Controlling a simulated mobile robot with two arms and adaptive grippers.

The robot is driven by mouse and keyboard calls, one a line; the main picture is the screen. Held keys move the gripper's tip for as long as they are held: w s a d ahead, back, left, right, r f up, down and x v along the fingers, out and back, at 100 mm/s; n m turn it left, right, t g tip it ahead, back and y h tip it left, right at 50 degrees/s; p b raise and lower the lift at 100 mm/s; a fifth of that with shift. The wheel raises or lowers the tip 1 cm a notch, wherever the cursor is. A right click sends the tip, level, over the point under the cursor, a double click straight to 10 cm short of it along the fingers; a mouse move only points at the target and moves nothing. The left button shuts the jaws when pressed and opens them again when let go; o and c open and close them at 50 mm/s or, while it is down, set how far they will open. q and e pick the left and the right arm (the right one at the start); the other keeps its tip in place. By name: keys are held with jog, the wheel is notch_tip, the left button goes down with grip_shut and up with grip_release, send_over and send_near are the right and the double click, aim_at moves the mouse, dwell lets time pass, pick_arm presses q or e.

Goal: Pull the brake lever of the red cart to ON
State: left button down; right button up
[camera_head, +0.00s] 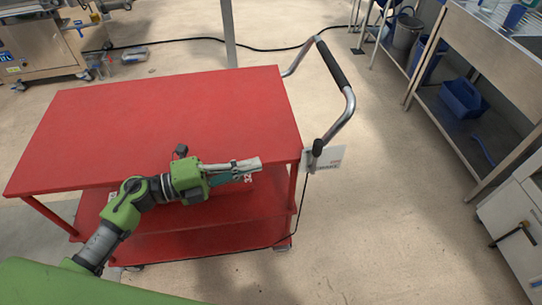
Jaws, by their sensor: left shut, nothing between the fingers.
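The red cart (170,125) stands in front of me, with a bare flat top and a lower shelf. A bent metal push handle with a black grip (332,65) rises at its right end. The brake lever (317,148) has a dark knob and sits at the cart's right corner, in front of a white label plate (328,159) whose small print I cannot read fully. My left gripper (250,170) is shut and empty near the cart's front edge, left of the lever and apart from it. My right gripper is not in view.
A metal workbench (495,50) with blue bins (463,97) below stands at the right. A white cabinet (515,225) is at the lower right. A thin post (229,35) rises behind the cart. The floor (390,220) right of the cart is clear.

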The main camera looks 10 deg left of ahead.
aim_at(313, 150)
pick_arm(q)
jog(key=p+x, duration=0.2)
jog(key=x, duration=0.9)
jog(key=shift+w+d+r, duration=0.1)
jog(key=shift+d, duration=0.15)
jog(key=shift+w+d+p, duration=0.35)
jog(key=shift+d, duration=0.25)
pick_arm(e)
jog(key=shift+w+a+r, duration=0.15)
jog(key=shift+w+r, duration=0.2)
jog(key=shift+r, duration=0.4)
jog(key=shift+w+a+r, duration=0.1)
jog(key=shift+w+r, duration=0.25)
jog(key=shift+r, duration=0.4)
